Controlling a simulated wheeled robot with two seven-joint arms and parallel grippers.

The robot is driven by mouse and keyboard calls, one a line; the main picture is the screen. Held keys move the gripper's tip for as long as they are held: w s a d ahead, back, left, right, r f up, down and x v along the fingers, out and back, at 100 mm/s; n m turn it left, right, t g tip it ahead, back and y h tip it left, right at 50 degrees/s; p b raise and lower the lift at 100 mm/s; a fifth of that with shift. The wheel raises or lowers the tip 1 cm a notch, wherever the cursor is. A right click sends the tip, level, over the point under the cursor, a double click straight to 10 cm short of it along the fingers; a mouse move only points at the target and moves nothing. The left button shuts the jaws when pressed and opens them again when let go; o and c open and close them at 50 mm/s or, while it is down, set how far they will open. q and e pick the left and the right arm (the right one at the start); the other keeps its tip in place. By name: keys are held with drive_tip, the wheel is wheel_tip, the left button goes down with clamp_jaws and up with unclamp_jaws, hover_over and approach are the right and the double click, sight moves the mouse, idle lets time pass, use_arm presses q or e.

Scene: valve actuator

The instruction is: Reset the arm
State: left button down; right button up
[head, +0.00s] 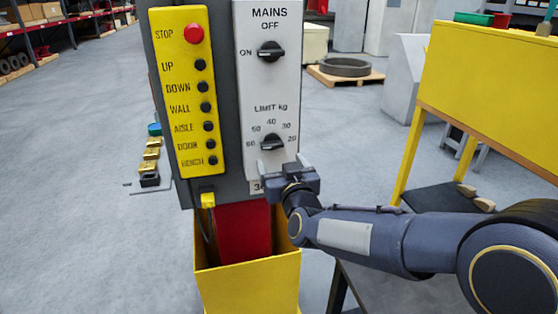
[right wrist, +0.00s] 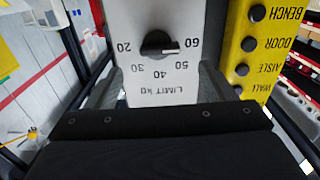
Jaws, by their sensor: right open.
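A yellow button panel (head: 184,90) has a red STOP button (head: 193,34) at its top and black buttons labelled UP, DOWN, WALL, AISLE, DOOR and BENCH below. Beside it, a white panel (head: 268,83) carries the MAINS knob (head: 271,51), lying level with its end toward ON, and the LIMIT kg knob (head: 271,142). In the right wrist view the white mark of the limit knob (right wrist: 160,44) points toward 60. My right gripper (head: 283,166) is open just below the limit knob; its fingers sit either side of the lower panel, apart from the knob. My left gripper is out of view.
A yellow bin-like base (head: 250,284) with a red column (head: 243,230) stands under the panels. A yellow bench-like frame (head: 490,85) is at the right. A pallet with a dark ring (head: 345,67) is behind. Open floor (head: 90,220) lies to the left.

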drive_tip(key=shift+d, duration=0.1)
drive_tip(key=s+d+r+m+g+p, duration=0.1)
drive_tip(key=s+d+m+g+p, duration=0.3)
drive_tip(key=s+d, duration=0.8)
drive_tip(key=s+d+f+g+p, duration=0.2)
drive_tip(key=s+d+f+g, duration=0.1)
drive_tip(key=s, duration=0.9)
drive_tip(key=s+d+f+m+g+h+p, duration=0.1)
drive_tip(key=s+d+g, duration=0.3)
drive_tip(key=s, duration=0.7)
drive_tip(key=shift+s+d+f+g+p, duration=0.4)
drive_tip(key=shift+d+f+p, duration=0.2)
drive_tip(key=shift+d+f, duration=0.45)
drive_tip(key=shift+d+r, duration=0.15)
drive_tip(key=shift+r, duration=0.05)
